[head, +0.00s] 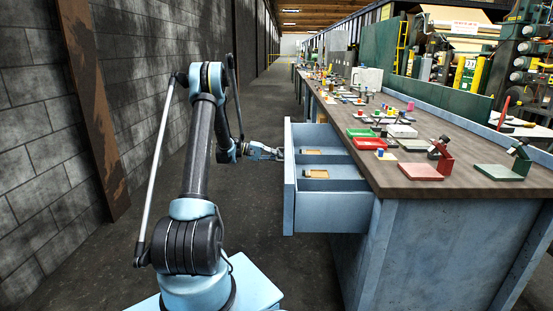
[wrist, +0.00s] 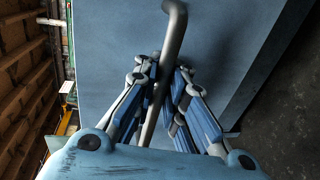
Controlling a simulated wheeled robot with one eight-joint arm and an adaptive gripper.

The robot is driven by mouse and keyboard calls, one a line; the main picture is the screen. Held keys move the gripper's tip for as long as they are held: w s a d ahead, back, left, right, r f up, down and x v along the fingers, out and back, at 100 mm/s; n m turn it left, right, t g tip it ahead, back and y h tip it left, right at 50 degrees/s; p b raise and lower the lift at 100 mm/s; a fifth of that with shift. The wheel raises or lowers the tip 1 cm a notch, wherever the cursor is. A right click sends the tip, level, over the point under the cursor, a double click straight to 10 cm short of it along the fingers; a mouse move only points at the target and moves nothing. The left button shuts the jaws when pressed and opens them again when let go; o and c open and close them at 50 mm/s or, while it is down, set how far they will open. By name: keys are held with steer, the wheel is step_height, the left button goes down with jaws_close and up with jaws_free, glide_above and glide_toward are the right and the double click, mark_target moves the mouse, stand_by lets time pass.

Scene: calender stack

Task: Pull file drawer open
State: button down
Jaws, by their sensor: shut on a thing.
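The file drawer (head: 335,205) is blue-grey and stands well out from the left side of the long bench. Its inside shows compartments with small tan items. In the wrist view the drawer front (wrist: 225,45) fills most of the picture, and its grey bar handle (wrist: 174,30) runs down between my fingers. My gripper (wrist: 162,85) is shut on the handle, with blue finger pads on both sides of it. In the head view my gripper (head: 278,154) is at the outer face of the drawer front, and the handle is hidden there.
The workbench (head: 440,230) has a dark top carrying a red tray (head: 368,144), a green tray (head: 361,132) and several small fixtures. A block wall (head: 45,130) with a rusty post (head: 92,110) stands on the left. The aisle floor (head: 262,105) beyond the drawer is clear.

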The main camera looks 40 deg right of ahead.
steer(key=c, duration=1.7)
jaws_free()
steer(key=shift+o, duration=0.2)
steer(key=v, duration=1.2)
steer(key=shift+f, duration=0.1)
